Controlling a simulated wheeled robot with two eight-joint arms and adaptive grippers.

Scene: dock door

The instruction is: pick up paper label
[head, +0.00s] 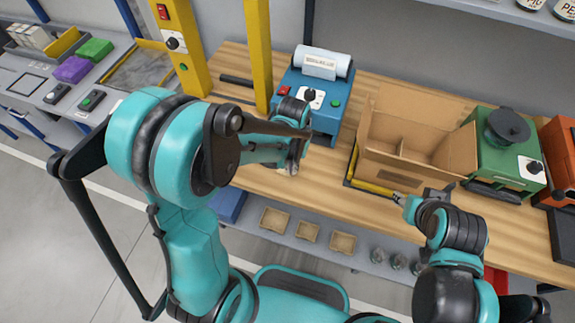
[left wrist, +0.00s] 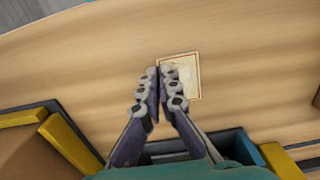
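The paper label (left wrist: 184,80) is a small cream rectangle with a tan border in the left wrist view. It appears to lie flat on the wooden bench top (left wrist: 90,65). My left gripper (left wrist: 159,75) points down over the bench, its fingertips overlapping the label's left part. The tips are close together; I cannot tell whether they touch the label or each other. In the head view my left gripper (head: 293,168) is beside the front of the blue label printer (head: 318,108). My right gripper (head: 399,198) is by the carton's front; its fingers are too small to read.
An open cardboard carton (head: 405,160) stands right of the printer, with a green machine (head: 490,150) further right. A yellow post (head: 258,55) rises left of the printer. Small trays (head: 308,230) sit on a lower shelf. Bare bench lies between printer and carton.

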